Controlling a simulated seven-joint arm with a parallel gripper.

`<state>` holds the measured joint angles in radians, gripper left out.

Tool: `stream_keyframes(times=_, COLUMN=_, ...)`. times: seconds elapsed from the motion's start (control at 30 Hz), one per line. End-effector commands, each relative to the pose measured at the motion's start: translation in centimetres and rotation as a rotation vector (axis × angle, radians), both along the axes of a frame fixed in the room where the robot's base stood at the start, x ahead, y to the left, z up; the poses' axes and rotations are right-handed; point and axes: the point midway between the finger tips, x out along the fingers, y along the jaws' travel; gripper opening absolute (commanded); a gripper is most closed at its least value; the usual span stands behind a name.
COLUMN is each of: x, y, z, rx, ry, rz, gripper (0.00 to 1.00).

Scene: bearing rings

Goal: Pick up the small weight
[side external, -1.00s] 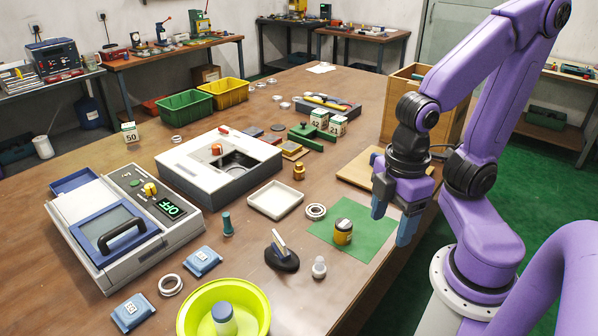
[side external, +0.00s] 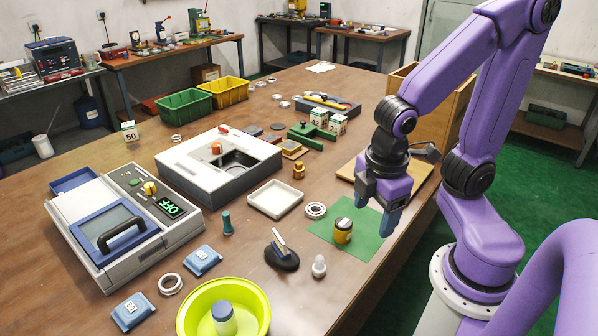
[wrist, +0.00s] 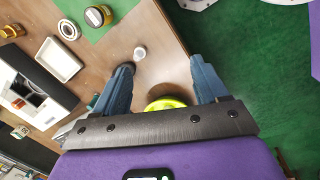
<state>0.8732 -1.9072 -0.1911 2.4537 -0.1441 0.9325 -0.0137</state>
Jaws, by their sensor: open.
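The small weight appears to be the brass, knobbed piece (side external: 299,172), upright on the brown table beyond the white tray. A similar brass piece (wrist: 12,31) shows at the left edge of the wrist view. My gripper (side external: 375,210) is open and empty, above the table's right side by the green mat, well to the right of the brass piece. In the wrist view its blue fingers (wrist: 160,68) are spread apart with nothing between the tips.
A yellow jar with a dark lid (side external: 343,231) stands on the green mat (side external: 318,228).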

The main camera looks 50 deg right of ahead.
Motion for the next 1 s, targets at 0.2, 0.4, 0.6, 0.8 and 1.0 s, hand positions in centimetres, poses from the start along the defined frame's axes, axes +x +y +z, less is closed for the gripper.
stream_keyframes(times=0.2, x=8.3, y=-2.6, z=-1.9, rx=-0.302, ry=-0.08, rz=0.099, gripper=0.73)
stream_keyframes(times=0.4, x=15.6, y=-5.8, z=-3.7, rx=-0.57, ry=-0.105, rz=0.227, gripper=0.73)
stream_keyframes(times=0.6, x=22.4, y=-9.3, z=-6.3, rx=-0.807, ry=-0.087, rz=0.384, gripper=0.73)
stream_keyframes(times=0.8, x=28.1, y=-12.9, z=-10.2, rx=-1.0, ry=-0.041, rz=0.572, gripper=0.73)
stream_keyframes(times=1.0, x=31.6, y=-15.7, z=-14.3, rx=-1.116, ry=0.002, rz=0.747, gripper=0.73)
